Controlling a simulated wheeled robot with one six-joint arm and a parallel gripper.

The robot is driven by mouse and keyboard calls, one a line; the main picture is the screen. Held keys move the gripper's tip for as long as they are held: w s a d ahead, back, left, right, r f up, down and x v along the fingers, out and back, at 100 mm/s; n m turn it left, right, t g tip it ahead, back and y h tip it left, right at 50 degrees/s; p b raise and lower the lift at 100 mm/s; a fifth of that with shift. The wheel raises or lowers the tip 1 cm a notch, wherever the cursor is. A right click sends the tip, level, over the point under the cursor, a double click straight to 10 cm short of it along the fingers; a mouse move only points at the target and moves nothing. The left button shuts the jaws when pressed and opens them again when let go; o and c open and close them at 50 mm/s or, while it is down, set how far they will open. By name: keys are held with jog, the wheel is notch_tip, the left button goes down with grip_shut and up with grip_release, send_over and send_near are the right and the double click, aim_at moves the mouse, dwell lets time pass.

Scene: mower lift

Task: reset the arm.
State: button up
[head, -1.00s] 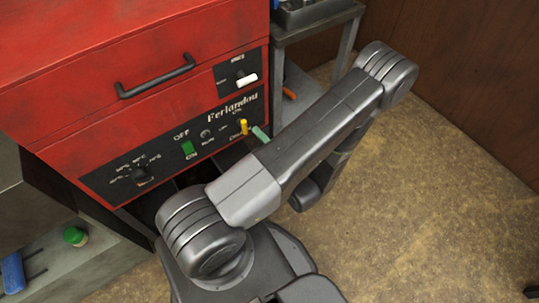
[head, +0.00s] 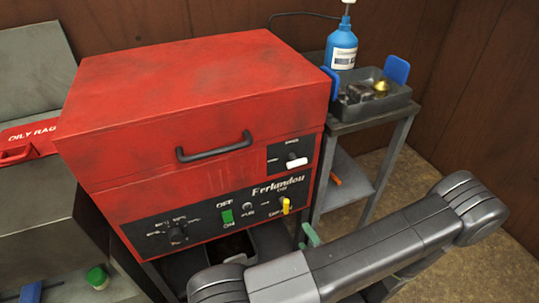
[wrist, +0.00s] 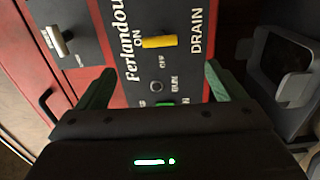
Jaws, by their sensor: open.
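My gripper (wrist: 160,70) is open and empty, its two green fingers spread apart in the wrist view. It faces the black control panel of a red machine (head: 190,100), with the yellow lever by the word DRAIN (wrist: 160,41) showing between and beyond the fingers. In the head view a green finger (head: 311,234) shows just right of the panel, below the yellow lever (head: 286,206). My grey arm link covers the rest of the gripper there. Whether the fingers touch the panel, I cannot tell.
A cart (head: 385,130) on the right bears a grey tray (head: 392,107) of parts and a blue bottle (head: 342,48). A red oily-rag bin (head: 28,138) and a green-capped jar (head: 97,277) are at left. Open floor (head: 415,170) lies at right.

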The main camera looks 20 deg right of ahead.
aim_at(288, 208)
jog(key=w, duration=0.9)
jog(key=w+a, duration=0.1)
jog(key=w, duration=0.3)
jog(key=shift+w, duration=0.4)
jog(key=s+d, duration=0.1)
jog(key=s, duration=1.3)
jog(key=w, duration=0.9)
jog(key=w+a, duration=0.1)
jog(key=w, duration=0.4)
jog(key=shift+w, duration=0.1)
jog(key=shift+n, duration=0.9)
jog(key=n+b, duration=0.1)
jog(key=n, duration=0.4)
jog(key=shift+r, duration=0.1)
jog(key=n, duration=0.6)
jog(key=shift+a+n, duration=0.1)
jog(key=shift+n, duration=0.3)
